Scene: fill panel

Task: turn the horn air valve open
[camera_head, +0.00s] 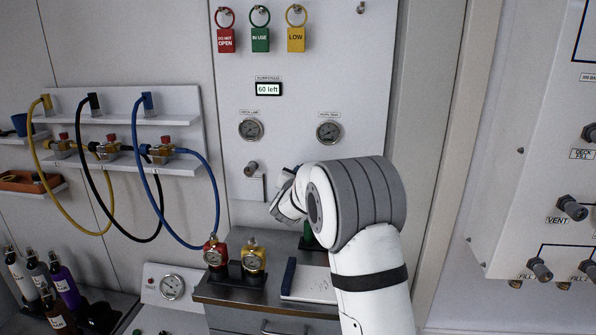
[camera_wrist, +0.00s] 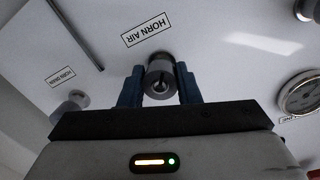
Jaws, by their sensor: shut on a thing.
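The horn air valve (camera_wrist: 160,76) is a round grey knob with a slotted centre, beside the HORN AIR label (camera_wrist: 146,30) on the white panel. My gripper (camera_wrist: 160,85) has a blue finger on each side of the knob and is shut on it. In the head view my white wrist and gripper (camera_head: 287,184) reach to the panel below the gauges and hide this valve. How far the valve is turned cannot be told.
Gauges (camera_head: 251,129) are above. Red and yellow gauge units (camera_head: 253,258) and a notebook (camera_head: 308,284) lie on the cabinet below.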

